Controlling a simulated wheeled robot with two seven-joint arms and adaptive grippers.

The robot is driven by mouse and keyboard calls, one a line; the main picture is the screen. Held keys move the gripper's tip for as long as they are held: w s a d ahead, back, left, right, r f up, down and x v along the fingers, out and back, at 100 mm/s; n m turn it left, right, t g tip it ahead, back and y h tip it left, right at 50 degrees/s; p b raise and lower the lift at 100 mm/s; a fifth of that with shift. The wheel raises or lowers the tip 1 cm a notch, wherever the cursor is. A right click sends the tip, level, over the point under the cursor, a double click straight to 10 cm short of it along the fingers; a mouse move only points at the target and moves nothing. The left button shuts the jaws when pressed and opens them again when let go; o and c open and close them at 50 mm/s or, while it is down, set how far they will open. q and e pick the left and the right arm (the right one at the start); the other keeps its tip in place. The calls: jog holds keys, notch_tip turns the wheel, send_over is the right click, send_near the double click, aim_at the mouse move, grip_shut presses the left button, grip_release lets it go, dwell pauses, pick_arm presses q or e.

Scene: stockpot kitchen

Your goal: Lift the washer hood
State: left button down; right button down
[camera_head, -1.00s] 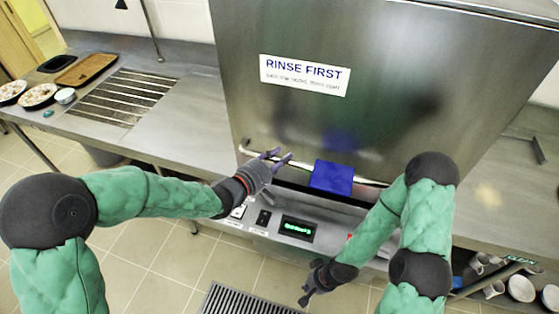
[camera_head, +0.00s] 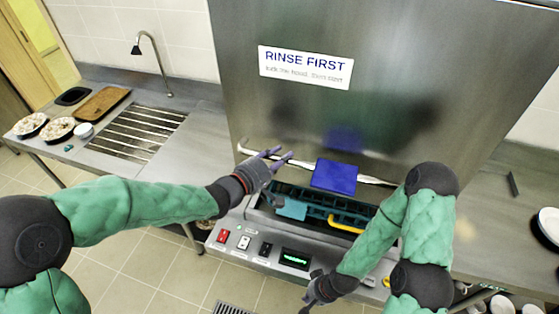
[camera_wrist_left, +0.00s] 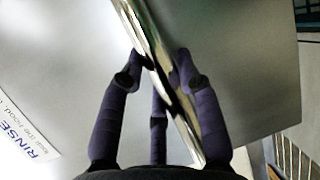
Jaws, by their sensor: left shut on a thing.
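The steel washer hood (camera_head: 380,110) bears a "RINSE FIRST" label and stands partly raised, with a gap below its front edge. Its bar handle (camera_head: 375,181) runs along the lower front, with a blue block (camera_head: 334,176) at its middle. My left gripper (camera_head: 281,158) is shut on the left part of the handle. In the left wrist view, its fingers (camera_wrist_left: 157,75) lie on both sides of the shiny bar. My right gripper (camera_head: 312,298) hangs low in front of the control panel, apart from the handle; its finger state is unclear.
Inside the gap, a dark teal rack (camera_head: 315,212) holds a light-blue item (camera_head: 291,208) and a yellow item (camera_head: 345,224). The control panel (camera_head: 262,252) has switches and a green display. A counter with a drain grate (camera_head: 135,130) and dishes lies left; white crockery (camera_head: 549,222) is right.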

pick_arm(q)
notch_tip(320, 180, up, 15)
jog(key=p, duration=1)
jog(key=shift+f, duration=0.2)
jog(key=shift+w+r+p, duration=0.1)
jog(key=shift+r+p, duration=0.05)
jog(key=shift+p, duration=0.15)
jog(key=shift+r, duration=0.1)
jog(key=c, duration=1)
grip_release()
jog(key=shift+o, duration=0.8)
jog(key=shift+a, duration=0.1)
jog(key=v, duration=1.2)
